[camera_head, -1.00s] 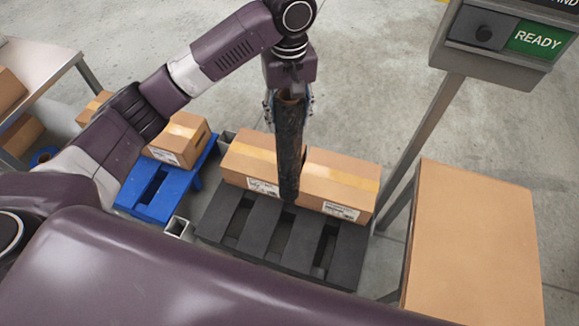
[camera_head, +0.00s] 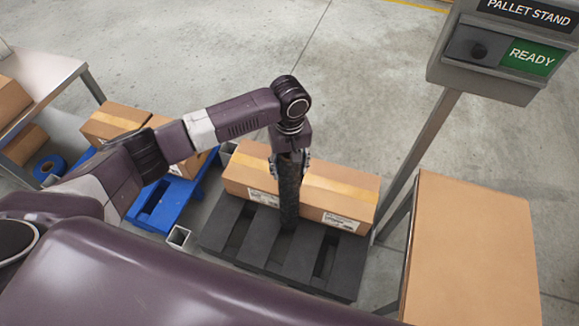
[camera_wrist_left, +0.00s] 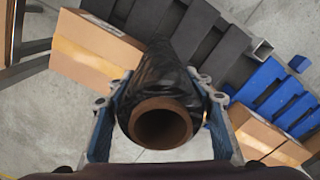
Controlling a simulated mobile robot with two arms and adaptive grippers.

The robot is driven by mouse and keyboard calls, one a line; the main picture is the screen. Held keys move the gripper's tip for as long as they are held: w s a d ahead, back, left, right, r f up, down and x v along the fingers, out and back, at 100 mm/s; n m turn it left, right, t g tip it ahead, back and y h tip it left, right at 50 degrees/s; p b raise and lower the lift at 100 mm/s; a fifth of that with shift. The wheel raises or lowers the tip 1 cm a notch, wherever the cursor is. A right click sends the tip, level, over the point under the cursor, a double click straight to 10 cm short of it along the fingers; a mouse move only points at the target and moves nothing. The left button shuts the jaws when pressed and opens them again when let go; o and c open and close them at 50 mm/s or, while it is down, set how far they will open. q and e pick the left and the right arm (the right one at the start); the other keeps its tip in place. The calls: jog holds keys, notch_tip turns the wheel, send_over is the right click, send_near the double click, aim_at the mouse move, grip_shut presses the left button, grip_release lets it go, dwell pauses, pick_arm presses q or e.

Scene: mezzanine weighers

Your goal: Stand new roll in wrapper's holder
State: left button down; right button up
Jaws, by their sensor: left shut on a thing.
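A long roll with black film (camera_head: 289,200) hangs upright in my left gripper (camera_head: 290,163), in front of the box on the dark pallet. The fingers are shut around its upper end. In the left wrist view, the roll's brown cardboard core (camera_wrist_left: 163,128) faces the camera, with a blue-edged finger on each side of it. The roll's lower end overlaps the pallet slats in the head view; I cannot tell whether it touches them. I cannot make out the wrapper's holder for certain. My right gripper is not in view.
A dark slatted pallet (camera_head: 262,240) bears cardboard boxes (camera_head: 340,198). A blue pallet (camera_head: 165,205) with boxes lies to its left. An open square tube (camera_head: 178,236) is near the dark pallet. A "READY" sign post (camera_head: 425,150) and a large carton (camera_head: 472,255) stand right.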

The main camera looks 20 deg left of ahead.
pick_arm(q)
jog(key=shift+w+f, duration=0.1)
jog(key=shift+f, duration=0.1)
jog(key=c, duration=1.2)
grip_release()
jog(key=shift+f, duration=0.1)
jog(key=shift+o, duration=1.2)
